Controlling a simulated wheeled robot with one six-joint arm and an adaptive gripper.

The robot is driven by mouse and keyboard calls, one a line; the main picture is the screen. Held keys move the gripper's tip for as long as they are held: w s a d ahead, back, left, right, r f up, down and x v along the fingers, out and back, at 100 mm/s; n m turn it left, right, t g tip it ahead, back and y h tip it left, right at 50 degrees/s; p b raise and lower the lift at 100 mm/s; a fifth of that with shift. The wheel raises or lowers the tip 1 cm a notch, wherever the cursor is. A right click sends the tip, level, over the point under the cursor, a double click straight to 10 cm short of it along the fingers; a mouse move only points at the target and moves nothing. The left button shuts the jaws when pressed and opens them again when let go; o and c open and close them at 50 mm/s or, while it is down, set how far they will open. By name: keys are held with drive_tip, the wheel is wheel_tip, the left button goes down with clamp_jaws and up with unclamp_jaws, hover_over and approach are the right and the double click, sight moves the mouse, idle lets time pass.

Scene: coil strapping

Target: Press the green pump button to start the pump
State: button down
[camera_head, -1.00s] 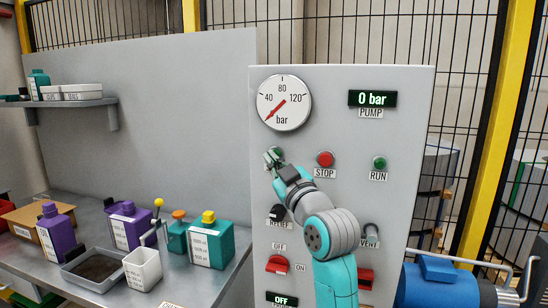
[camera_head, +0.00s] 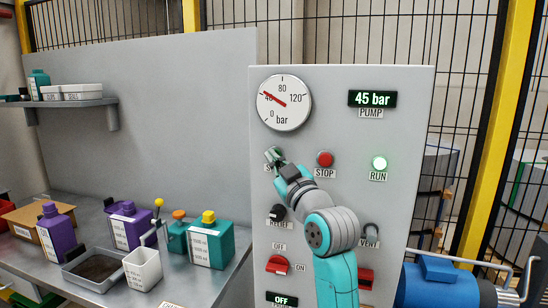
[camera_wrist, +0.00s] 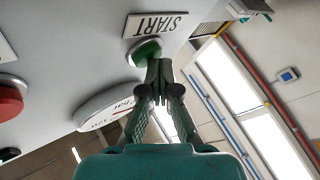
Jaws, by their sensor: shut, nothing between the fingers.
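The green pump button (camera_wrist: 144,51), labelled START (camera_wrist: 156,25), shows in the wrist view on the grey panel. My gripper (camera_wrist: 158,68) is shut and empty, its fingertips at the button's face, apparently touching it. In the head view my gripper (camera_head: 273,158) covers most of the button. The green RUN lamp (camera_head: 379,163) is lit. The PUMP display (camera_head: 372,98) reads 45 bar. The round gauge (camera_head: 284,102) has its red needle pointing to the upper left, near 40.
The red STOP button (camera_head: 325,159) is right of my gripper. RELIEF knob (camera_head: 278,213), VENT handle (camera_head: 371,231) and a red OFF/ON switch (camera_head: 277,265) are lower on the panel. A bench with bottles (camera_head: 211,241) stands left.

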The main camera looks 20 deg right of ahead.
drive_tip(key=shift+s+a, duration=0.5)
drive_tip(key=shift+s, duration=0.2)
drive_tip(key=shift+s, duration=0.1)
drive_tip(key=shift+s+a, duration=0.75)
drive_tip(key=shift+s, duration=0.25)
drive_tip(key=shift+s+a, duration=0.7)
drive_tip(key=shift+s, duration=0.25)
drive_tip(key=shift+f, duration=0.1)
